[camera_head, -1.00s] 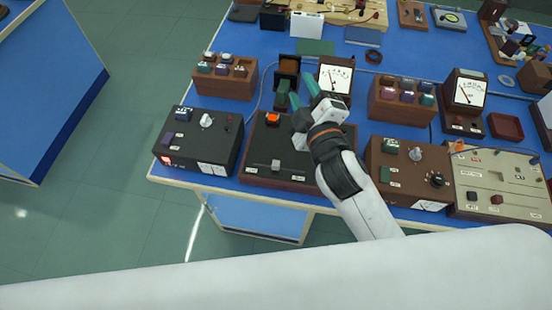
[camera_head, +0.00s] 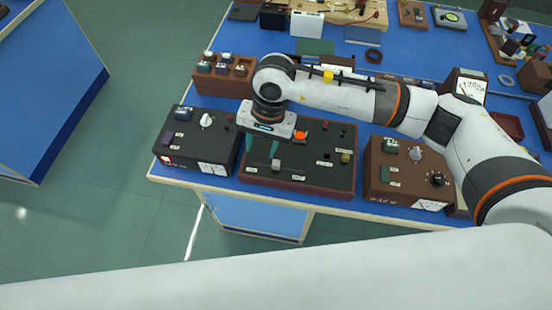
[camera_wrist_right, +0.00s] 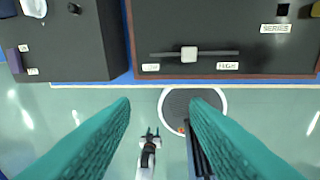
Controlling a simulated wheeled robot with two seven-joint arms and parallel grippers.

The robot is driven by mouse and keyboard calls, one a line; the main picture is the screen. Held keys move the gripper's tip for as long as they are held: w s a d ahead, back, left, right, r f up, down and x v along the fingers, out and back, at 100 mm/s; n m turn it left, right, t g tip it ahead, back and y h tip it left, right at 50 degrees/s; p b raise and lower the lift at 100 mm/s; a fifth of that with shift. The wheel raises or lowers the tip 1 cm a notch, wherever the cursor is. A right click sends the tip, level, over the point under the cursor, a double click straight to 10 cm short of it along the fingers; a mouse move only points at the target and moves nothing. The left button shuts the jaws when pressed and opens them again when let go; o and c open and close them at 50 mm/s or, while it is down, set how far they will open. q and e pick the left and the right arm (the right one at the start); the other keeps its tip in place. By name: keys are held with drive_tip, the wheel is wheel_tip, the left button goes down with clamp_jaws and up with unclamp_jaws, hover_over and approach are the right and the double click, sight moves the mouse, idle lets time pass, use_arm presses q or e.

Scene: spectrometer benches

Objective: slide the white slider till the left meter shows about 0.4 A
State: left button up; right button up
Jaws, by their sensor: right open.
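The white slider (camera_head: 275,164) is a small pale knob near the front edge of a dark brown box (camera_head: 318,183). In the right wrist view the slider (camera_wrist_right: 189,54) stands close to the middle of its straight track, with a small label below each end. My right gripper (camera_head: 261,147) is above the box's left part, pointing down, with teal fingers apart. In the right wrist view the open fingers (camera_wrist_right: 160,105) have nothing between them, and the slider appears beyond the right fingertip. The left meter is hidden behind my right arm.
A black box (camera_head: 190,152) with a white knob stands left of the slider box. A brown box (camera_head: 405,187) with knobs stands to its right. An orange button (camera_head: 300,137) is behind the slider. Another meter (camera_head: 468,88) shows at the right. The table's front edge is close.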

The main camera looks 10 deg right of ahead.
sight(276, 163)
drive_tip(key=shift+t+h, duration=0.3)
drive_tip(key=shift+h, duration=0.6)
drive_tip(key=d+f+p, duration=0.1)
drive_tip(key=f, duration=0.2)
drive_tip(key=w+d+f+p, duration=0.1)
drive_tip(key=f, duration=0.3)
drive_tip(key=w+d+f+p, duration=0.1)
drive_tip(key=f+p, duration=0.1)
drive_tip(key=f, duration=0.1)
drive_tip(key=shift+d+f, duration=0.2)
drive_tip(key=shift+d, duration=0.05)
drive_tip(key=shift+f, duration=0.7)
clamp_jaws()
